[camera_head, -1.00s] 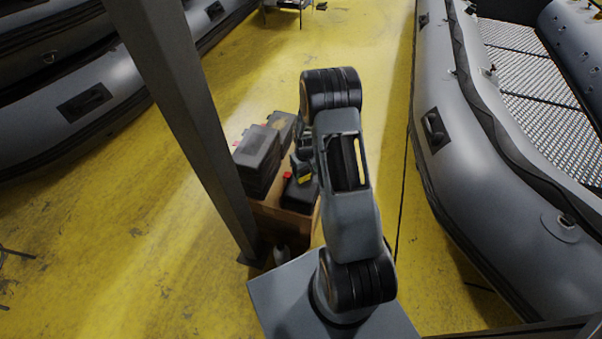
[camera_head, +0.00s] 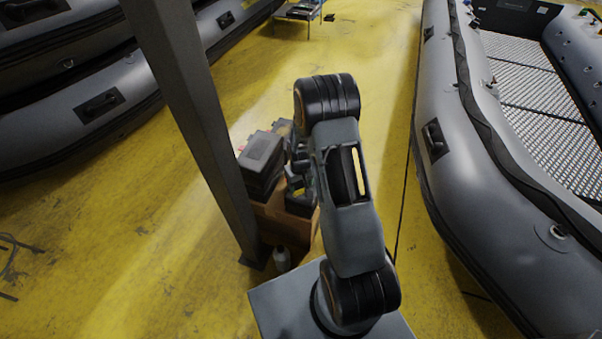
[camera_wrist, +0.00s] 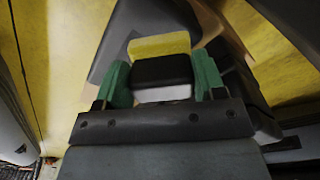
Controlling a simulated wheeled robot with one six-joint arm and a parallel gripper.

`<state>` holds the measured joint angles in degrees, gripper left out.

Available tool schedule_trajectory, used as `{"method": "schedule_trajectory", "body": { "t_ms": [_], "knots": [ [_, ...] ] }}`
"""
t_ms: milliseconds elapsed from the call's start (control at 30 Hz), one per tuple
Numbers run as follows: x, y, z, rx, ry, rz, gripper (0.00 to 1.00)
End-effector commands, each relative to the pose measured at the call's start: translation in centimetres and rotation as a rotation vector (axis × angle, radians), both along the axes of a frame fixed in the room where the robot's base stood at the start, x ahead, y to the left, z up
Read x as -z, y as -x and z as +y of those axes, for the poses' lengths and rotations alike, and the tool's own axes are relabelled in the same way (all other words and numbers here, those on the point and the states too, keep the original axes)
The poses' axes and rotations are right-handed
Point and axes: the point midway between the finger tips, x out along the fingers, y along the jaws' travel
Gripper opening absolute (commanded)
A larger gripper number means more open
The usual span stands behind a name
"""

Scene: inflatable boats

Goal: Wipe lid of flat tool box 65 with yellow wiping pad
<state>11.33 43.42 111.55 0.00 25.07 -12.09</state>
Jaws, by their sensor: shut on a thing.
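My gripper (camera_wrist: 162,76) has green fingers, shut on the yellow wiping pad (camera_wrist: 160,45). The pad shows a yellow front strip and a black upper part. A dark grey flat surface lies under and beyond the pad in the wrist view; I cannot tell whether they touch. In the head view my arm hides most of the gripper, which is over a low dark flat tool box (camera_head: 301,204) on a brown crate. No number is readable, so I cannot confirm which box is 65.
A taller dark case (camera_head: 261,160) stands on the brown crate (camera_head: 276,222), left of the gripper. A grey post (camera_head: 190,110) rises close left of it. Grey inflatable boats (camera_head: 465,190) flank the yellow floor.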

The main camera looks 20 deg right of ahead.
Motion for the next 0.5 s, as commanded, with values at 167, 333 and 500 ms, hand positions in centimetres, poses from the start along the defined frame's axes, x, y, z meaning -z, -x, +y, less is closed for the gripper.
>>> {"method": "schedule_trajectory", "body": {
  "t_ms": [167,333,500],
  "knots": [
    [-2.1,-0.1,0.1,-0.002,0.0,-0.001,0.44],
    [-3.6,-0.1,0.2,-0.005,0.0,-0.001,0.44],
    [-4.8,-0.1,0.2,-0.006,0.0,-0.001,0.44]
  ]
}}
